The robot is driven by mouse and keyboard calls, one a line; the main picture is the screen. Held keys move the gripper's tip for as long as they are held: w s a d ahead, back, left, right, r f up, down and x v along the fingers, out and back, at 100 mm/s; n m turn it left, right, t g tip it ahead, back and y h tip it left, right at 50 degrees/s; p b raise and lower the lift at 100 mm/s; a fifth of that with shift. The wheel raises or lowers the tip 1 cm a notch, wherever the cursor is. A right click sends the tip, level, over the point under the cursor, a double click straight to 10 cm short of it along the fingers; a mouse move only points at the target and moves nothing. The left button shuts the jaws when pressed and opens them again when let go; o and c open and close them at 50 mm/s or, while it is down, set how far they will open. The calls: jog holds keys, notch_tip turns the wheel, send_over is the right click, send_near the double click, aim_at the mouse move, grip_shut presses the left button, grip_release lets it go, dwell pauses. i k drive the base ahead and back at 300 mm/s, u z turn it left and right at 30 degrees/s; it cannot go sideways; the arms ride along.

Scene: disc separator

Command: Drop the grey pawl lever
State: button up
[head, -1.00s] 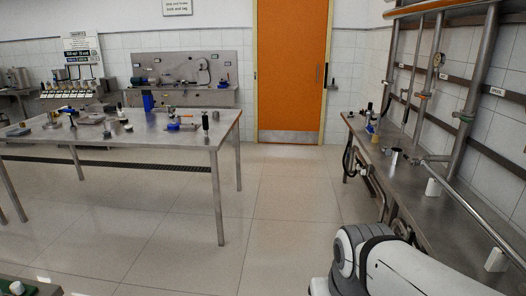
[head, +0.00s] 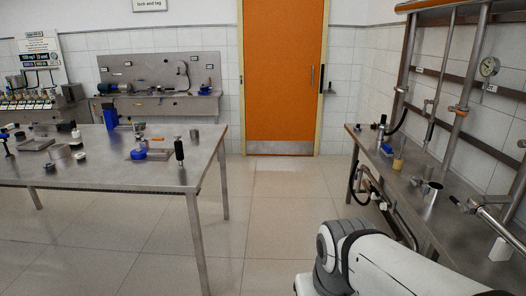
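I cannot pick out a grey pawl lever in the head view. My white and grey arm shows at the lower right, but its gripper end is out of the picture. I cannot see what, if anything, the gripper holds. A steel table (head: 110,172) stands at the left with small parts on it. Among them are a blue-based part (head: 152,153), a dark upright handle (head: 179,149) and a grey block (head: 37,144). They are too small to name surely.
A steel bench (head: 448,229) with pipes, a gauge (head: 488,66) and a metal cup (head: 432,194) runs along the right wall. A back bench (head: 165,105) stands left of the orange door (head: 283,80). The tiled floor between table and right bench is clear.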

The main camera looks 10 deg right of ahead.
aim_at(392, 210)
jog(key=z, duration=0.4)
jog(key=i, duration=1.55)
jog(key=z, duration=0.55)
